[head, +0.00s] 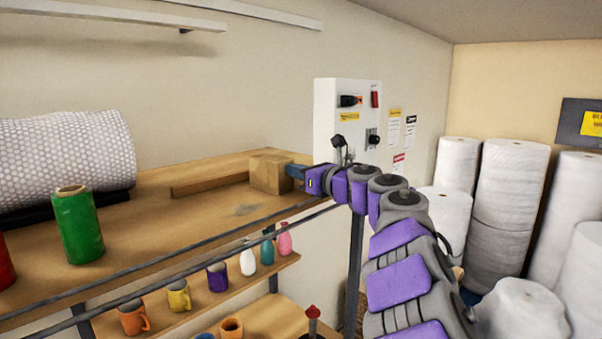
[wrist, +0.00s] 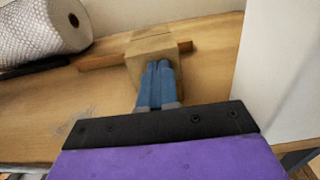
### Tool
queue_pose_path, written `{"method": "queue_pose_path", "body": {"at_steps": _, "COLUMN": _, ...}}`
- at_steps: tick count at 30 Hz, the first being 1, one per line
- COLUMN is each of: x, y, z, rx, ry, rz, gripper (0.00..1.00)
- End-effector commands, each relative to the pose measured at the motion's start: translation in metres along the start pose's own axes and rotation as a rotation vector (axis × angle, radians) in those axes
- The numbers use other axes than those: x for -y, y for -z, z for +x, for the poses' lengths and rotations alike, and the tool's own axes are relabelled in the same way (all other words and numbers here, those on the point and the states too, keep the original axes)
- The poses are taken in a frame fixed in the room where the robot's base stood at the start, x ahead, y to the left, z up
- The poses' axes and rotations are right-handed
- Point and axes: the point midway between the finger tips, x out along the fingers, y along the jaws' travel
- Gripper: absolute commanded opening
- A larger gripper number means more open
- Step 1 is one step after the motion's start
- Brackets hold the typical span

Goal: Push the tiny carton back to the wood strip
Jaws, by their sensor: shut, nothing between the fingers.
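The tiny carton (head: 269,173) is a small brown box on the wooden shelf top, near its right end. It also shows in the wrist view (wrist: 149,47). The wood strip (head: 210,182) lies along the back of the shelf, and the carton stands in front of part of it. In the wrist view the strip (wrist: 98,61) shows on both sides of the carton. My gripper (head: 296,172) is at the carton's near side; its blue fingers (wrist: 158,68) are shut and empty, with the tips at or against the carton's face. I cannot tell whether carton and strip touch.
A white control box (head: 347,110) is on the wall just behind my gripper. Mugs and vases (head: 218,277) stand on the lower shelf. White rolls (head: 510,195) stand at right.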

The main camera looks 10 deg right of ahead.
Motion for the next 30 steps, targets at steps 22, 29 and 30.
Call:
{"method": "queue_pose_path", "body": {"at_steps": 22, "x": -0.009, "y": 0.002, "z": 0.065, "rx": -0.003, "ry": -0.004, "rz": -0.002, "gripper": 0.0}}
{"method": "queue_pose_path", "body": {"at_steps": 29, "x": -0.013, "y": 0.002, "z": 0.066, "rx": -0.004, "ry": -0.003, "rz": -0.004, "gripper": 0.0}}
{"method": "queue_pose_path", "body": {"at_steps": 30, "x": -0.013, "y": 0.003, "z": 0.065, "rx": -0.004, "ry": -0.003, "rz": -0.004, "gripper": 0.0}}
